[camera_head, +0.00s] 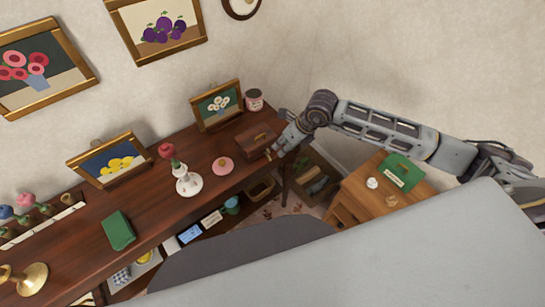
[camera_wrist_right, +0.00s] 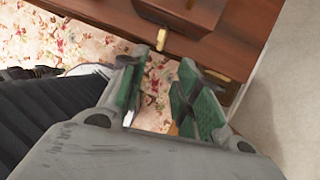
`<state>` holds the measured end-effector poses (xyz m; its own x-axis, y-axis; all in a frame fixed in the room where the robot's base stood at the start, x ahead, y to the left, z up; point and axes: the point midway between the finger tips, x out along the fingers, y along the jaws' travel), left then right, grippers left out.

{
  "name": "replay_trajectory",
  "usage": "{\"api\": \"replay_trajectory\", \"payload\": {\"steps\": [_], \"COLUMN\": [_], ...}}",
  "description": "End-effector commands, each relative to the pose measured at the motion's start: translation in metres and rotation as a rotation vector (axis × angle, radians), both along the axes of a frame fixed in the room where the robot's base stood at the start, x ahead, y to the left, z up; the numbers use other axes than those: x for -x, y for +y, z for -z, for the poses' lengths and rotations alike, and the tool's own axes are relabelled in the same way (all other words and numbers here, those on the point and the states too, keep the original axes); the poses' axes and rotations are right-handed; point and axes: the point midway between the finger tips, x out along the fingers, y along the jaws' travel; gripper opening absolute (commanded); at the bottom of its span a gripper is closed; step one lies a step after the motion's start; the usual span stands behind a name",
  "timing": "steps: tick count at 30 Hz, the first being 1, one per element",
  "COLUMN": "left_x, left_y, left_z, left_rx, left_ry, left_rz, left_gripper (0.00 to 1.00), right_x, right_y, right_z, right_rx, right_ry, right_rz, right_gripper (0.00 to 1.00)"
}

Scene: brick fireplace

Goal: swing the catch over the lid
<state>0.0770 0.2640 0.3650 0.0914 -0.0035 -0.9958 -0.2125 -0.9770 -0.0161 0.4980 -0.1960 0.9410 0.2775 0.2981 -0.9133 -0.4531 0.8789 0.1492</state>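A dark brown wooden box (camera_head: 254,145) stands at the right end of the long dark table, its lid looking down, with a small brass piece on top. In the right wrist view part of the box (camera_wrist_right: 182,12) shows at the top edge. A short brass piece, which looks like the catch (camera_wrist_right: 161,40), hangs at its near side, just beyond my fingertips. My right gripper (camera_head: 273,152) is at the right front of the box. In the wrist view my right gripper (camera_wrist_right: 160,66) is open, with nothing between its green-padded fingers. My left gripper is not in view.
A framed picture (camera_head: 217,106) and a jar (camera_head: 254,100) stand behind the box. A small wooden table (camera_head: 352,194) stands at right.

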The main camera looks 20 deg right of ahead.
Motion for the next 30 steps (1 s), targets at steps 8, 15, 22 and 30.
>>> {"api": "replay_trajectory", "payload": {"steps": [8,15,22,30], "left_x": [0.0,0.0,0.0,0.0], "left_y": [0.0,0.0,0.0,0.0], "left_z": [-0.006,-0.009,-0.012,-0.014], "left_rx": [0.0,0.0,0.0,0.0], "left_ry": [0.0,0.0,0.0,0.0], "left_rz": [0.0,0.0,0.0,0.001], "left_gripper": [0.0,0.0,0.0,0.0], "right_x": [-0.009,-0.017,-0.024,-0.03], "right_y": [0.011,0.019,0.027,0.033], "right_z": [0.03,0.057,0.081,0.1], "right_rx": [-0.002,-0.001,0.0,-0.001], "right_ry": [0.002,0.002,0.003,0.002], "right_rz": [0.001,0.001,0.001,0.0], "right_gripper": [0.32,0.32,0.32,0.32]}}
